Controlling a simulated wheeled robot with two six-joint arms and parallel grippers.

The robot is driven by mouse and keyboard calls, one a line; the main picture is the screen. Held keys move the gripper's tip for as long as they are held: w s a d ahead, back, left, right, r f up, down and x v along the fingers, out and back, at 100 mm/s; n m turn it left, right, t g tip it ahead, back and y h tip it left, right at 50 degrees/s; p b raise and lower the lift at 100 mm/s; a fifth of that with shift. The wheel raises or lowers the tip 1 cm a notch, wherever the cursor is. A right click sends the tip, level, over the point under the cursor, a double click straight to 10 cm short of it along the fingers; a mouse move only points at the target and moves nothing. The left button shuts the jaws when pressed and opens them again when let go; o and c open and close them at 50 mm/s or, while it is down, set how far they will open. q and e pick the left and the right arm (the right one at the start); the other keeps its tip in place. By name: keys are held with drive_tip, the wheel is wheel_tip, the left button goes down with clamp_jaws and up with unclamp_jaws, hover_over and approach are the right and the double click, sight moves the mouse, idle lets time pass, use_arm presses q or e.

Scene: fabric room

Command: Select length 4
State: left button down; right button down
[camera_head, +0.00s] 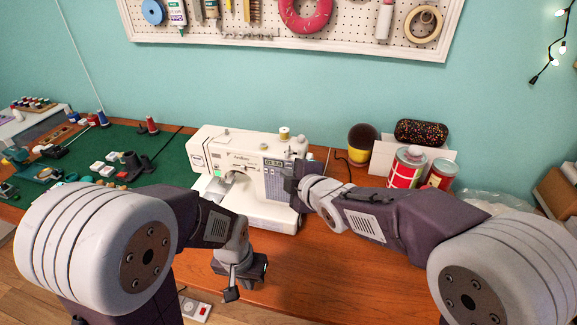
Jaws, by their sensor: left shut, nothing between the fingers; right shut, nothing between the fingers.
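A white sewing machine (237,149) stands on the wooden table in the middle of the view. Its right column carries a panel with a small lit display (275,162) and rows of buttons; the characters and length setting are too small to read surely. My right gripper (291,178) is shut at the panel's right side and hides part of it. I cannot tell whether it touches a button. My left gripper (238,286) is shut and empty, low in front of the machine over the table's front edge.
A green cutting mat (175,152) with thread spools and small items lies left of the machine. The wooden table (330,262) is clear in front.

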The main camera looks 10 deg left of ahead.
use_arm(q)
drive_tip(key=shift+r, duration=0.1)
drive_tip(key=shift+r, duration=0.2)
use_arm(e)
drive_tip(key=shift+w, duration=0.45)
use_arm(q)
drive_tip(key=shift+r+p, duration=0.15)
drive_tip(key=shift+p, duration=0.3)
use_arm(e)
drive_tip(key=shift+w, duration=0.25)
use_arm(q)
drive_tip(key=shift+f+b, duration=0.65)
drive_tip(key=shift+f, duration=0.2)
use_arm(e)
drive_tip(key=shift+s, duration=0.7)
use_arm(q)
drive_tip(key=shift+b, duration=0.3)
